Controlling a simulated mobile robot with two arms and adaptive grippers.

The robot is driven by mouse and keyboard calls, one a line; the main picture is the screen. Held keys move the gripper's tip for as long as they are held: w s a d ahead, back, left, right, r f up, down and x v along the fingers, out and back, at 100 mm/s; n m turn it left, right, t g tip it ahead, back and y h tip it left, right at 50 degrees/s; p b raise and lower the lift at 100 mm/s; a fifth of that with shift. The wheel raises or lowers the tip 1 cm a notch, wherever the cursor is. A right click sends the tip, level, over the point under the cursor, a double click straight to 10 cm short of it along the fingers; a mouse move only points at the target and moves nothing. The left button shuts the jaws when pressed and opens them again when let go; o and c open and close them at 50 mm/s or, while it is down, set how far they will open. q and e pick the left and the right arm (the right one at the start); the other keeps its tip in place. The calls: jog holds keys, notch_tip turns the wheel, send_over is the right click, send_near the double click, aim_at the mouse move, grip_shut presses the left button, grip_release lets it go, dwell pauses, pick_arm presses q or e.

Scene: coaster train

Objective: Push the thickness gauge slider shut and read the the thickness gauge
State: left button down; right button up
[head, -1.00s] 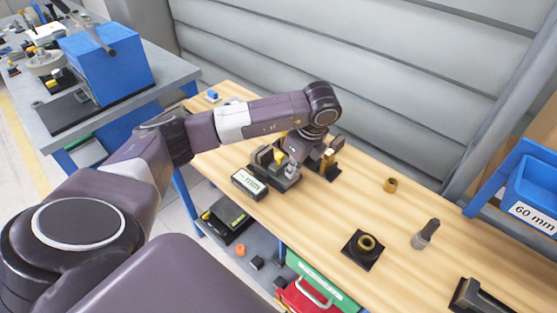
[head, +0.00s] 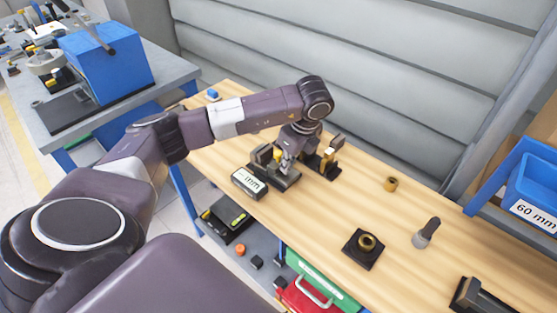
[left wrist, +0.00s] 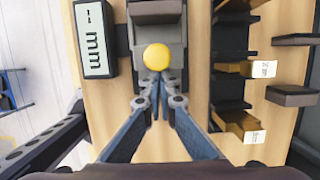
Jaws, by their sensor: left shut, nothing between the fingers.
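The thickness gauge has a dark base (head: 286,184) on the wooden bench, with a grey block and a yellow part on it. Its white display (head: 249,183) shows "mm"; the mark before it looks like a dash, and I cannot read a number. The display also shows in the left wrist view (left wrist: 95,38). There a round yellow knob (left wrist: 157,56) sits against the grey block (left wrist: 156,12). My left gripper (head: 284,167) is shut and empty at the gauge. Its fingertips (left wrist: 155,80) are right by the knob; contact is unclear. My right gripper is out of view.
A dark stand with yellow pieces (head: 328,162) is close right of my left gripper. A brass ring (head: 390,184), a black block with a ring (head: 362,249) and a grey-handled piece (head: 426,233) stand further right. A blue bin (head: 533,190) is at the right edge.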

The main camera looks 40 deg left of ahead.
aim_at(278, 153)
pick_arm(q)
jog(key=shift+w+a+b, duration=0.15)
jog(key=shift+a+b, duration=0.25)
jog(key=shift+a, duration=1.2)
jog(key=shift+a+r, duration=0.15)
jog(key=shift+r, duration=0.1)
jog(key=shift+w+r+p, duration=0.1)
jog(key=shift+r+p, duration=0.65)
jog(key=shift+r, duration=0.15)
jog(key=shift+d+r+p, duration=0.25)
jog(key=shift+r+p, duration=0.15)
jog(key=shift+r, duration=0.25)
jog(key=shift+d+p+v, duration=0.2)
jog(key=shift+p+v, duration=0.6)
jog(key=shift+v, duration=0.55)
